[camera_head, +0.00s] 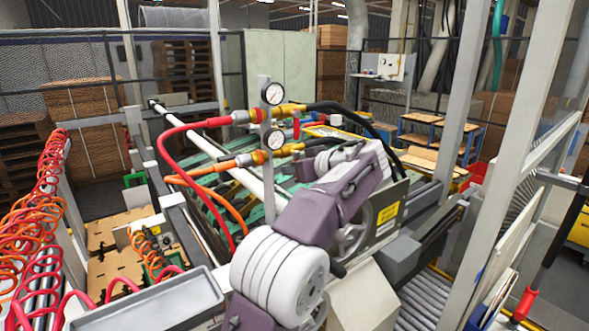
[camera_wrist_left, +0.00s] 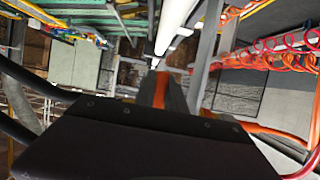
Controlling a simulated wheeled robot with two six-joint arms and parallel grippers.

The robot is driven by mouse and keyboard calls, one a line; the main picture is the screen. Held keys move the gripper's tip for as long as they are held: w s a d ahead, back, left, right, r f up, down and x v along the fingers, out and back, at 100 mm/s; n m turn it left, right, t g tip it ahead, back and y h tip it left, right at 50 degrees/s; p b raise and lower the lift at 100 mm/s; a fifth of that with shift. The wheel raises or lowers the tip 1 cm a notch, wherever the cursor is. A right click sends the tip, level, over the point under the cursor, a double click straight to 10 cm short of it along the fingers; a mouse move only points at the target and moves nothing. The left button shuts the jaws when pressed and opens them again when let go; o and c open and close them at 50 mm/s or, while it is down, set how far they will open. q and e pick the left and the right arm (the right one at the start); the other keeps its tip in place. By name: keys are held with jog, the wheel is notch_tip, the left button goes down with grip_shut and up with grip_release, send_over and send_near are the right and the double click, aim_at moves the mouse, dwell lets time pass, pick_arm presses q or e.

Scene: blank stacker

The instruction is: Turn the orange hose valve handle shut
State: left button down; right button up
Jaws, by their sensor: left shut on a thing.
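The orange hose (camera_head: 207,163) runs from a brass fitting (camera_head: 286,150) beside the lower pressure gauge (camera_head: 274,139). My left arm reaches up from the bottom of the head view, and its wrist end is close to the right of this fitting. In the left wrist view my left gripper (camera_wrist_left: 162,92) is shut, with a narrow orange piece, apparently the orange valve handle (camera_wrist_left: 160,88), between its dark fingers. Most of the handle is hidden by the fingers and the wrist, so its angle is unclear. My right gripper is not in view.
Just above, a red hose (camera_head: 172,133) meets a similar brass fitting with a small red handle (camera_head: 296,128) and an upper gauge (camera_head: 273,94). Black hoses (camera_head: 345,108) run right from the fittings. A grey post and coiled hoses (camera_head: 40,215) stand to the left.

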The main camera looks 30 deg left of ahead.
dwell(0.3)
pick_arm(q)
jog(key=c, duration=1.4)
grip_release()
jog(key=shift+a, duration=0.15)
jog(key=b+v, duration=0.1)
jog(key=v, duration=0.8)
jog(key=shift+b, duration=0.3)
